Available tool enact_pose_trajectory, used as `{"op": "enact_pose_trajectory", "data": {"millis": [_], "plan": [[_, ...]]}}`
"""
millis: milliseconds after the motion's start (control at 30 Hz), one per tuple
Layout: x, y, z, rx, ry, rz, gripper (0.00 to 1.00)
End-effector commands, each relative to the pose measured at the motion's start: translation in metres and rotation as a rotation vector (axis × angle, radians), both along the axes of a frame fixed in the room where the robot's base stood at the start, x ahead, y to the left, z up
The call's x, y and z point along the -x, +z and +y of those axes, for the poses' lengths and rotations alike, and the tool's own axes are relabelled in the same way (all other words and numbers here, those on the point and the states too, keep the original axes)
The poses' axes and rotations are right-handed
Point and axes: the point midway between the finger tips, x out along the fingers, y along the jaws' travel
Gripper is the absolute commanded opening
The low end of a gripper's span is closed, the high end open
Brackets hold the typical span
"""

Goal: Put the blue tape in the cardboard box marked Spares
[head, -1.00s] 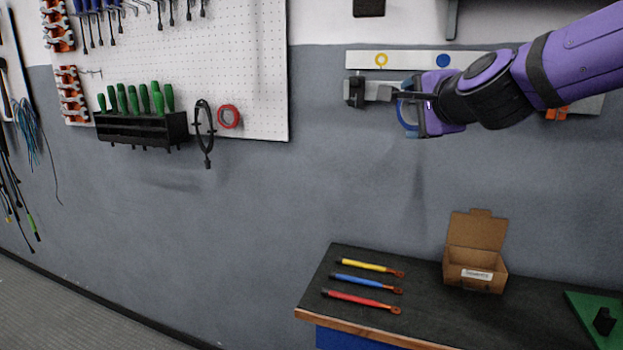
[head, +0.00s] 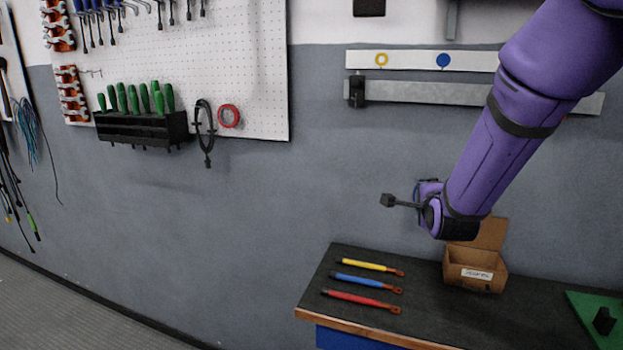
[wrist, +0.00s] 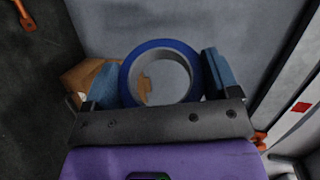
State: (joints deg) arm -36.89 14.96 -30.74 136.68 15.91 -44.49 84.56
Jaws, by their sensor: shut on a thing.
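The blue tape (wrist: 150,46) is a ring roll, held between the two blue finger pads of my gripper (wrist: 160,78) in the wrist view. In the head view my gripper (head: 428,188) is in the air in front of the wall, above and a little left of the box, and the tape is mostly hidden there. The cardboard box (head: 462,270) stands open on the bench with its flap up and a white label on its front, too small to read surely. My arm covers part of the flap. The box also shows behind the left finger in the wrist view (wrist: 82,75).
The dark bench top (head: 420,318) holds a yellow tool (head: 365,266), a blue tool (head: 365,282) and a red tool (head: 360,300) left of the box. A green board (head: 590,312) lies at the right. A grey rail (head: 430,92) is on the wall above.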

Motion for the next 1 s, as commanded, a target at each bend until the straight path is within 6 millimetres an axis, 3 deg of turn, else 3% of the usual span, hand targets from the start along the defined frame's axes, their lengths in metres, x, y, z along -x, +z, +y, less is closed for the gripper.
{"op": "enact_pose_trajectory", "data": {"millis": [33,300,600,1000], "plan": [[-0.005,-0.015,-0.006,0.005,-0.021,0.005,0.58],[-0.029,-0.075,-0.027,0.001,-0.113,0.005,0.58],[-0.049,-0.123,-0.044,0.001,-0.188,0.003,0.58],[-0.048,-0.134,-0.045,-0.001,-0.187,0.020,0.58]]}}
